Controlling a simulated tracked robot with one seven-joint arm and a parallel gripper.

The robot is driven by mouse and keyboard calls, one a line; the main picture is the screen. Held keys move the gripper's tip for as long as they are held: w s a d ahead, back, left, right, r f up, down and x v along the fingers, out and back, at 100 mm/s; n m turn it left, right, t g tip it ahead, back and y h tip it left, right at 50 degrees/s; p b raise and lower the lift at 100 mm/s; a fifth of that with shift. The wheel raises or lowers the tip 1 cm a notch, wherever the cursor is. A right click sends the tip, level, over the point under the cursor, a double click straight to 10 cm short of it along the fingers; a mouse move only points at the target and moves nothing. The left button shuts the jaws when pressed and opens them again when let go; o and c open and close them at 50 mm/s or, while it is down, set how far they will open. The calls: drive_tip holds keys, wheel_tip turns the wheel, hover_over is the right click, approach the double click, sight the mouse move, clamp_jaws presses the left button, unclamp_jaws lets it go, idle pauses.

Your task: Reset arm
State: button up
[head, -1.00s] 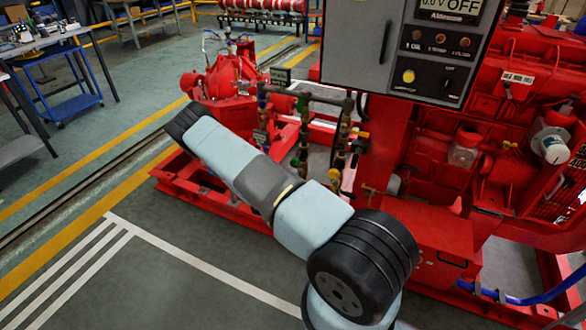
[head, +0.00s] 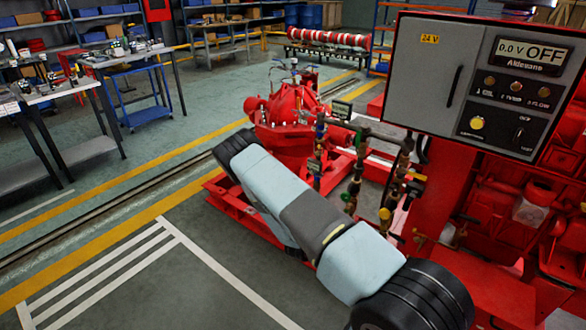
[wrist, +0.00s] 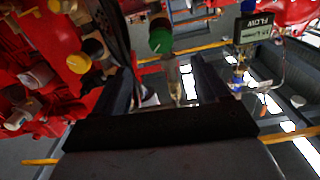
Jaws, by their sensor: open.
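My gripper (wrist: 165,78) shows in the wrist view with its two dark fingers spread apart. Nothing is held between them. Behind the gap are a green knob (wrist: 160,41) and a clear-looking fitting below it. My arm stretches across the head view from lower right toward the red pump (head: 292,112). My gripper cannot be made out in the head view. A flow display (wrist: 254,30) appears upside down to the right of the fingers in the wrist view.
The grey control box (head: 430,70) and red engine frame stand at right. Brass-valved pipework (head: 355,178) rises close behind my arm. Red machinery with coloured caps (wrist: 78,62) fills the wrist view's left. Workbenches (head: 130,55) stand at far left; the floor at lower left is clear.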

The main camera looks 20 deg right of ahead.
drive_tip(key=w+a+r+g+y, duration=0.1)
drive_tip(key=w+a+r+y, duration=0.3)
drive_tip(key=r, duration=0.5)
drive_tip(key=w+a+r+g+y, duration=0.1)
drive_tip(key=w+a+r+y, duration=0.3)
drive_tip(key=r, duration=0.6)
drive_tip(key=s+a+r+n+y, duration=0.2)
drive_tip(key=s+a+r+y, duration=0.1)
drive_tip(key=r, duration=0.7)
drive_tip(key=s+a+r+n+y, duration=0.1)
drive_tip(key=s+a+r+y, duration=0.2)
drive_tip(key=r, duration=0.7)
drive_tip(key=s+a+r+n+g+y, duration=0.2)
drive_tip(key=s+r+n, duration=0.2)
drive_tip(key=s+r, duration=1.05)
drive_tip(key=s+d+r+n+h, duration=0.1)
drive_tip(key=s+n, duration=0.1)
drive_tip(key=s, duration=1)
drive_tip(key=s+d+r+n+g, duration=0.1)
drive_tip(key=s+d+n, duration=0.1)
drive_tip(key=s, duration=0.9)
drive_tip(key=shift+s+d+r+h, duration=0.15)
drive_tip(key=shift+s+r+h, duration=0.15)
drive_tip(key=shift+s+h, duration=0.1)
